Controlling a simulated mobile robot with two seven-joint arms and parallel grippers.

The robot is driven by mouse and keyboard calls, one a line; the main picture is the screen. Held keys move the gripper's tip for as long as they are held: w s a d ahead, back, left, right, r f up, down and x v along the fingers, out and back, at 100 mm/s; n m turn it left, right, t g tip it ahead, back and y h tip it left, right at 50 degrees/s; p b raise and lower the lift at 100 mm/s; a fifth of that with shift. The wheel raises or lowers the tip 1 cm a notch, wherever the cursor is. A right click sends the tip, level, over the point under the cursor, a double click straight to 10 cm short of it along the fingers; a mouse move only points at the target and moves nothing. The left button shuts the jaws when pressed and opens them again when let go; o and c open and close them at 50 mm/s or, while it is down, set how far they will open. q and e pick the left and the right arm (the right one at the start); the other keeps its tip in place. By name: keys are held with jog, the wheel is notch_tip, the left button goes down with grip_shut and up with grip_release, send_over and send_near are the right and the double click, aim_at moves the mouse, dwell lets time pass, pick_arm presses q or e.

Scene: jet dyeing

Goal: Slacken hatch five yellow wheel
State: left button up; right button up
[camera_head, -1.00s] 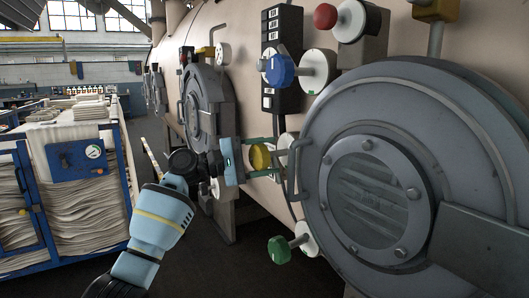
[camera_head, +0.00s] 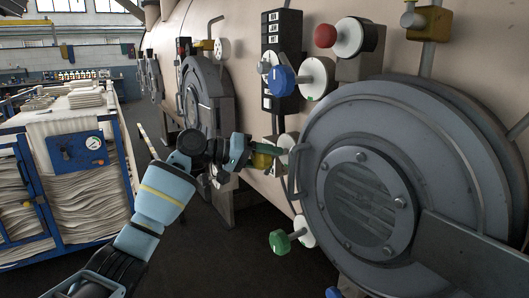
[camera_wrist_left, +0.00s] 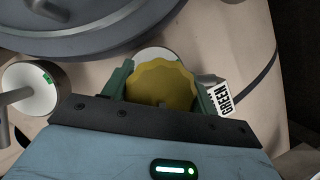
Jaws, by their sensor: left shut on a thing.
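The yellow wheel (camera_wrist_left: 160,84) has a scalloped rim and sits in front of a white round base (camera_wrist_left: 155,54) on the machine's wall. My left gripper (camera_wrist_left: 158,92) is shut on the yellow wheel, with one green finger on each side of it in the left wrist view. In the head view, my left gripper (camera_head: 264,152) reaches the wheel from the left, and the wheel (camera_head: 262,160) is mostly hidden behind the fingers. My right gripper is not in view.
A large round grey hatch (camera_head: 400,180) with a handle (camera_head: 297,170) stands just right of the wheel. A green knob (camera_head: 280,242) is below, a blue knob (camera_head: 281,80) and a red knob (camera_head: 326,36) above. A blue-framed fabric cart (camera_head: 130,165) stands at left.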

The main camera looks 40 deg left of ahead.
pick_arm(q)
jog(key=shift+r+m+y+p, duration=0.25)
jog(key=shift+m+y+p, duration=0.4)
jog(key=shift+m, duration=0.35)
jog(key=m+y+p, duration=0.1)
jog(key=m, duration=0.1)
jog(key=shift+a+m+y, duration=0.15)
jog(key=shift+m+y, duration=0.15)
jog(key=shift+y, duration=0.05)
jog(key=m+t+y+p, duration=0.1)
jog(key=m+y+p, duration=0.1)
jog(key=m, duration=0.1)
jog(key=shift+f, duration=0.15)
jog(key=shift+a+m+y, duration=0.1)
jog(key=shift+m+y, duration=0.3)
jog(key=shift+m, duration=0.2)
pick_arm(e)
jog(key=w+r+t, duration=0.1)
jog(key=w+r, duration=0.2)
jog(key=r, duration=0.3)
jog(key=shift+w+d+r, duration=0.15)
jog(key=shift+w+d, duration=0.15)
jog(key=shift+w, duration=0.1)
pick_arm(q)
jog(key=shift+w+f+t, duration=0.1)
jog(key=shift+t, duration=0.2)
jog(key=o, duration=1)
jog(key=shift+v, duration=3.95)
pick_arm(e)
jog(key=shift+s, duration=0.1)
